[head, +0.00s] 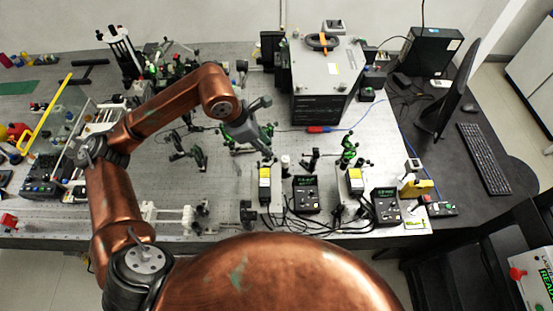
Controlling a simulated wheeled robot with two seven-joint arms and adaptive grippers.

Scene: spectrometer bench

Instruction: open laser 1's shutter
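Two pale laser boxes with yellow labels stand near the front of the optical table: a left laser (265,188) and a right laser (355,182). No readable marking tells which is laser 1, and the state of either shutter is too small to see. A dark controller with a green display (305,194) stands right of the left laser, and another controller (385,205) right of the right laser. My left gripper (267,150) is over the table, behind the left laser and apart from it. Its fingers are too small to judge. My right gripper is not in view.
A large dark instrument with a pale top (325,65) stands at the back. Small optics mounts (348,150) stand around the lasers, and cables lie in front. A monitor (445,100) and keyboard (484,158) are on the right desk.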

